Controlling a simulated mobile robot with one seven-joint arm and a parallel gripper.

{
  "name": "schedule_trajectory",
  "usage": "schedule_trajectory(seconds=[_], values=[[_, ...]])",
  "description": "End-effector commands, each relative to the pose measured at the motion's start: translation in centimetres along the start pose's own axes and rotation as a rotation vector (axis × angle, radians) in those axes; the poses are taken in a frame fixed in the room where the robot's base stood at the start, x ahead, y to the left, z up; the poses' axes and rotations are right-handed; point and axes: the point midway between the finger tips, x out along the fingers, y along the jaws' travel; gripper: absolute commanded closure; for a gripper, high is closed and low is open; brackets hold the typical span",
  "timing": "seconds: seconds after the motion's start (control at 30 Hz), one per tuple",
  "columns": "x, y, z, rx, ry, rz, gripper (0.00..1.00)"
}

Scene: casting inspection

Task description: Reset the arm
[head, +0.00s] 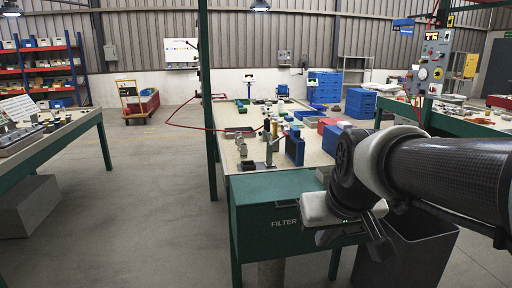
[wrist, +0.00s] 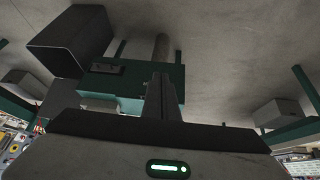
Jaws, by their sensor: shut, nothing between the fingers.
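My arm reaches in from the right in the head view, its dark forearm ending in a grey and white wrist. My gripper (head: 380,250) hangs low in front of the green bench end, above and beside a dark bin. In the wrist view my gripper (wrist: 162,88) shows as two dark fingers side by side, shut and with nothing between them.
The workbench (head: 262,187) with a green FILTER front carries small castings, a blue holder (head: 295,148) and boxes. The dark open bin (head: 418,250) stands right beside the gripper; it also shows in the wrist view (wrist: 68,42).

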Motion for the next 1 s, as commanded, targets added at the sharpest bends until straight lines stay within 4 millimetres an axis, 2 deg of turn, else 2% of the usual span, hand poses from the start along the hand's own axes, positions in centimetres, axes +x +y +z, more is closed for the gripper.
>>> schedule_trajectory(seconds=[0.03,0.2,0.4,0.43,0.5,0.77,0.87,1.0], values=[[-1.3,-0.1,1.6,0.013,0.001,0.003,1.00],[-3.6,-0.3,6.2,0.054,-0.014,0.006,1.00],[-5.2,-0.6,10.9,0.097,-0.030,0.002,1.00],[-5.8,-0.6,11.0,0.102,-0.032,0.001,1.00],[-7.7,-0.4,9.6,0.101,-0.035,0.002,1.00],[-12.9,-0.1,6.5,0.100,-0.035,0.002,1.00],[-15.7,0.0,4.8,0.099,-0.034,0.002,1.00],[-20.5,0.3,2.1,0.099,-0.034,0.002,1.00]])
